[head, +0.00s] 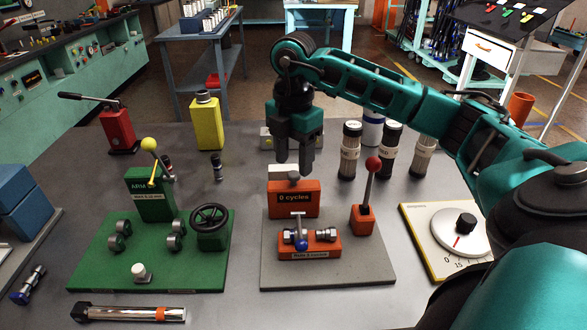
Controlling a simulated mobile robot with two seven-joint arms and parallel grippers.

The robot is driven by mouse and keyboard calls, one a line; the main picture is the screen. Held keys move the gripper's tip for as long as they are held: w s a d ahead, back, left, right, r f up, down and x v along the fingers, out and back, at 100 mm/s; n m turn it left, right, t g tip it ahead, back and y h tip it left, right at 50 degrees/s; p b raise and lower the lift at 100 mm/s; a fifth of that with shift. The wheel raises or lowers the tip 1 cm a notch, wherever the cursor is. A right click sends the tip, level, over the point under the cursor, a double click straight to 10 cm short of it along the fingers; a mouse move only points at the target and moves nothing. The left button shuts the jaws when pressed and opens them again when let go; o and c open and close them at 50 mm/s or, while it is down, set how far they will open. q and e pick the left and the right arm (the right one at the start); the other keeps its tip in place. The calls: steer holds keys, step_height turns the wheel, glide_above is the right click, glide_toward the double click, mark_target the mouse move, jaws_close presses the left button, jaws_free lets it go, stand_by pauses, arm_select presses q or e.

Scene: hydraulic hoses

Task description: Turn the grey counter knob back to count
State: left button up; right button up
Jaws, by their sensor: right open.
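The orange counter box (293,204) stands at the back of a grey base plate (330,273), and its display reads "0 cycles". A small pale block (281,171) and a small grey piece (294,176), which looks like the counter knob, sit on top of the box. Its turn position is too small to tell. My right gripper (294,160) points down just above the top of the box. Its fingers are apart, with nothing visible between them. Whether they touch the knob I cannot tell. My left gripper is out of view.
A red-knobbed lever (368,195) stands right of the counter, and a hose fitting on an orange block (309,243) sits in front. A green station (150,262) is at left. Several dark-capped cylinders (349,152) stand behind right. A dial plate (447,243) lies near my right arm.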

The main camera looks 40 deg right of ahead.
mark_target(294, 178)
steer(key=shift+f, duration=1.45)
steer(key=shift+c, duration=0.2)
jaws_close()
